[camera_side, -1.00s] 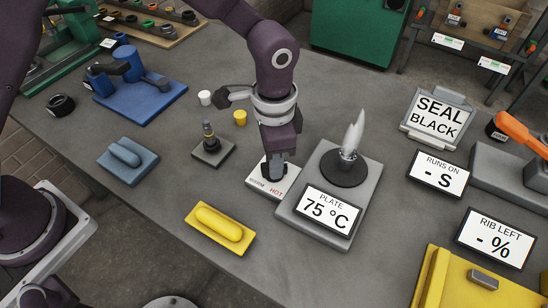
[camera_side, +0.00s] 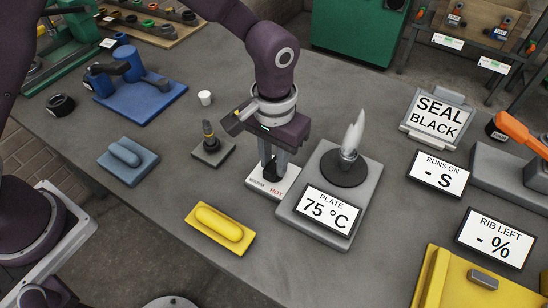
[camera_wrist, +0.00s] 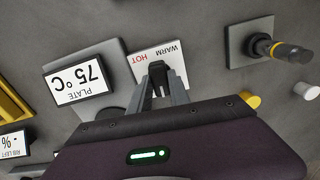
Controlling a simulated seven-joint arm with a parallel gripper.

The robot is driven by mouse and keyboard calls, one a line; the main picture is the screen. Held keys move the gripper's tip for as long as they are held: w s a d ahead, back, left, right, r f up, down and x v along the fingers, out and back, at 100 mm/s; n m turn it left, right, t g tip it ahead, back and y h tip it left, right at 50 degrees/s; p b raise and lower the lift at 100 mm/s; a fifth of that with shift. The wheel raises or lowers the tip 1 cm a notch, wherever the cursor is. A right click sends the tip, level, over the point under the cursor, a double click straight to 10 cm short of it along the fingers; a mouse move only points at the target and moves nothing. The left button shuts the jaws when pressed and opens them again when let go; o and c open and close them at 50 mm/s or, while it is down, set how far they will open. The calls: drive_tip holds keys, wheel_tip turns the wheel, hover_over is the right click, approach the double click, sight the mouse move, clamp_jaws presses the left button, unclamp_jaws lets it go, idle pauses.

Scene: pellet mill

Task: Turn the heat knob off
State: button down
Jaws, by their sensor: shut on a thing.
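The heat knob is a dark knob (camera_wrist: 158,73) on a small white plate (camera_side: 259,186) marked WARM and HOT. My gripper (camera_side: 273,173) points down over this plate, and its fingers are shut on the knob. The wrist view also shows my gripper (camera_wrist: 159,88), with a finger on each side of the knob. In the side view the fingers hide much of the knob, so its exact pointing is hard to tell. The plate display (camera_side: 327,210) reads 75 °C. It sits in front of the grey hot plate (camera_side: 367,172), which stands to the right of the knob.
A pointed silver piece (camera_side: 354,135) stands upright on the hot plate's dark disc, close to my gripper. A small stand with a dark fitting (camera_side: 208,138) is to the left. A yellow block (camera_side: 220,228) lies in front. A white cup (camera_side: 205,97) stands behind.

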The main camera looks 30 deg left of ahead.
sight(274, 165)
drive_tip(key=shift+n, duration=0.3)
idle(0.4)
drive_tip(key=c, duration=1.2)
unclamp_jaws()
wheel_tip(274, 165, up, 7)
drive_tip(key=shift+r, duration=0.1)
